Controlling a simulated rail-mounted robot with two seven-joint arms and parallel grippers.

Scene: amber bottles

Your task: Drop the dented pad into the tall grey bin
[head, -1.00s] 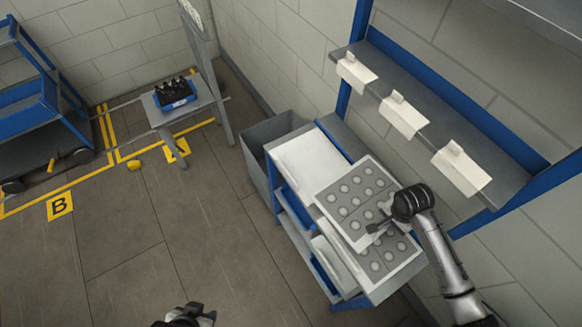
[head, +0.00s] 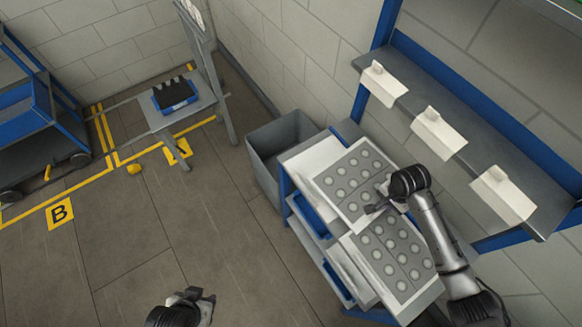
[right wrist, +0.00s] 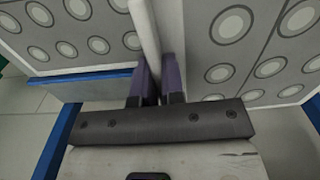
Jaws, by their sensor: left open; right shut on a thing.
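The tall grey bin (head: 262,152) stands on the floor at the far end of the cart, its top open. My right gripper (head: 374,208) is shut on the edge of a pale grey pad with rows of round marks (head: 327,184). The pad is held over the cart's top, its far corner close to the bin but not over the opening. In the right wrist view the fingers (right wrist: 156,85) pinch a thin pale edge (right wrist: 146,28). I cannot make out a dent. My left gripper (head: 205,297) is open and empty above the floor at the bottom.
A similar pad (head: 384,278) lies on the white and blue cart. A grey wall shelf (head: 460,125) with white cards is on the right. A small table (head: 190,108) bears a blue crate (head: 174,99) of dark bottles.

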